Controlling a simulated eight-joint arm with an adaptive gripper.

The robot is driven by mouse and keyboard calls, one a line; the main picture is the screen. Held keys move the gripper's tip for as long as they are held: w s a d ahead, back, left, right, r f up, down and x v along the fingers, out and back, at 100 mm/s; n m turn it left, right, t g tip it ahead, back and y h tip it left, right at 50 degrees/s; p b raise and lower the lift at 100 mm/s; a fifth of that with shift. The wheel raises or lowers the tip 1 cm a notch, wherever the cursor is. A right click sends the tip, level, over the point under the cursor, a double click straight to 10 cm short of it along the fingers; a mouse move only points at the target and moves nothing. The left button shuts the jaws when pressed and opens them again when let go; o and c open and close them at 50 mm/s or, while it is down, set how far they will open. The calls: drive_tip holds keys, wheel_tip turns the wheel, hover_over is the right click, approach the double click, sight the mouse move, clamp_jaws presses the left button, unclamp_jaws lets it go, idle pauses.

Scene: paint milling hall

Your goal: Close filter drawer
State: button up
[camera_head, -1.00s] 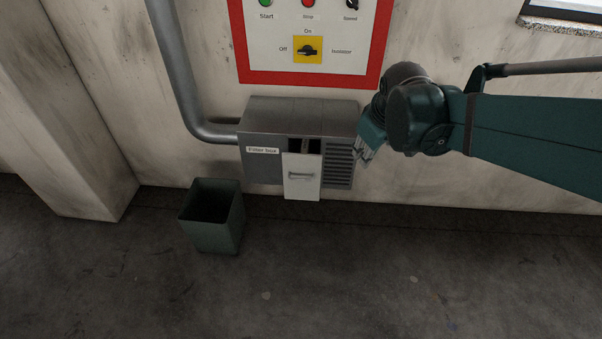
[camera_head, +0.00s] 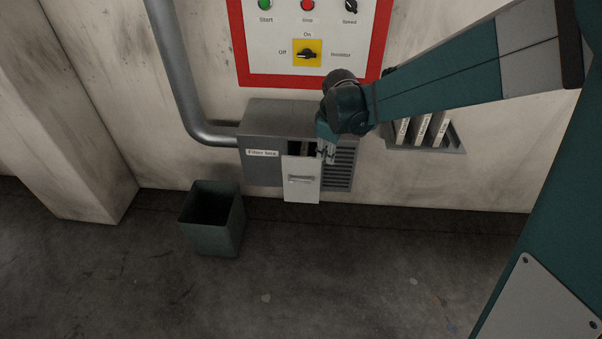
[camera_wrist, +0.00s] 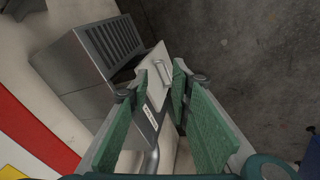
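The filter box (camera_head: 262,170) is a grey metal box on the wall with a "Filter box" label and a vent grille. Its drawer (camera_head: 301,188) has a pale front with a handle and stands out from the box, with a dark gap above its front. The drawer front also shows in the wrist view (camera_wrist: 154,62), just beyond the fingertips. My gripper (camera_head: 328,158) is at the upper right of the drawer front, before the box. Whether a finger touches the drawer is unclear.
A dark green bin (camera_head: 213,222) stands on the floor to the lower left. A red-framed control panel (camera_head: 309,80) is above the box. A pipe (camera_head: 180,75) joins the box from the left. A slotted rack (camera_head: 428,145) is to the right. The floor in front is clear.

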sight(300, 182)
drive_tip(key=w+a+f+n, duration=0.1)
drive_tip(key=w+a+f, duration=0.1)
drive_tip(key=f, duration=0.3)
drive_tip(key=w+a+f+n, duration=0.2)
drive_tip(key=a+f, duration=0.3)
drive_tip(key=w+a+f+n+g, duration=0.1)
drive_tip(key=w+a+f, duration=0.1)
drive_tip(key=f, duration=0.3)
drive_tip(key=shift+w+a+f+n, duration=0.15)
drive_tip(key=shift+w+a+n, duration=0.2)
drive_tip(key=shift+a, duration=0.3)
drive_tip(key=shift+b+x, duration=0.8)
drive_tip(key=shift+x, duration=3.05)
drive_tip(key=shift+s+d, duration=0.15)
drive_tip(key=shift+d, duration=0.05)
clamp_jaws()
